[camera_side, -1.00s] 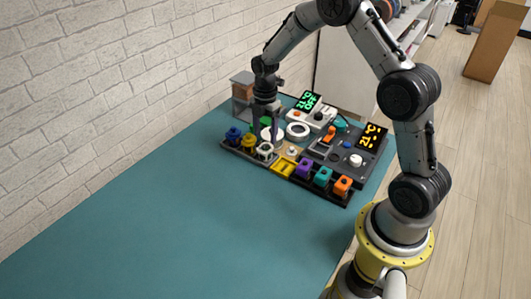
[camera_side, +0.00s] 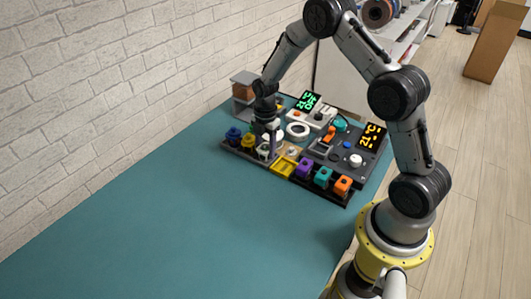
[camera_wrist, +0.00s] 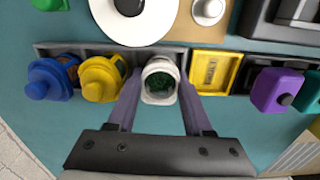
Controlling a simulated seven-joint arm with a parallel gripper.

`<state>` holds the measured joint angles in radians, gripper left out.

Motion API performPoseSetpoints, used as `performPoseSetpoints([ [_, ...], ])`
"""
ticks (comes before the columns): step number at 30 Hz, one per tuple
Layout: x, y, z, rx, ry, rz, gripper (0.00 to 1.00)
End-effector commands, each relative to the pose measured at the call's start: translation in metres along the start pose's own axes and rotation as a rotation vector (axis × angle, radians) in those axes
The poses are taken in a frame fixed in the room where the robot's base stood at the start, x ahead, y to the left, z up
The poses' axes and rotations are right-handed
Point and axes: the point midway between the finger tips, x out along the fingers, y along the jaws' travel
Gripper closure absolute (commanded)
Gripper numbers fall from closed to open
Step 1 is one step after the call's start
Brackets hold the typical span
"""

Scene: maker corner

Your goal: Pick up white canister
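The white canister (camera_wrist: 160,82) stands upright in a slot of the dark rack (camera_wrist: 120,47), its open top showing green contents. In the side view the canister (camera_side: 263,153) is partly hidden by my gripper (camera_side: 268,146). In the wrist view my gripper (camera_wrist: 160,98) is open, with one grey-purple finger on each side of the canister. The fingers are close to its walls; I cannot tell whether they touch it.
Blue (camera_wrist: 50,80) and yellow (camera_wrist: 98,80) canisters stand left of the white one. A yellow square slot (camera_wrist: 210,70) and a purple piece (camera_wrist: 278,92) are to its right. A white ring (camera_side: 298,130) and display boxes (camera_side: 371,137) lie behind. The front tabletop (camera_side: 170,220) is clear.

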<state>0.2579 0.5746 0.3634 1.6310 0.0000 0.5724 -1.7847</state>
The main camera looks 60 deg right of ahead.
Motion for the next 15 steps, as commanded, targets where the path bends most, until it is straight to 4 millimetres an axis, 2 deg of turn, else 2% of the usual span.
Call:
performPoseSetpoints([
  [1,-0.0002,0.0,0.0,0.0,0.0,0.0,0.7],
  [6,-0.0003,0.0,0.0,0.0,0.0,0.0,1.0],
  [15,-0.0015,0.0004,0.0001,0.0,0.0,0.001,1.0],
])
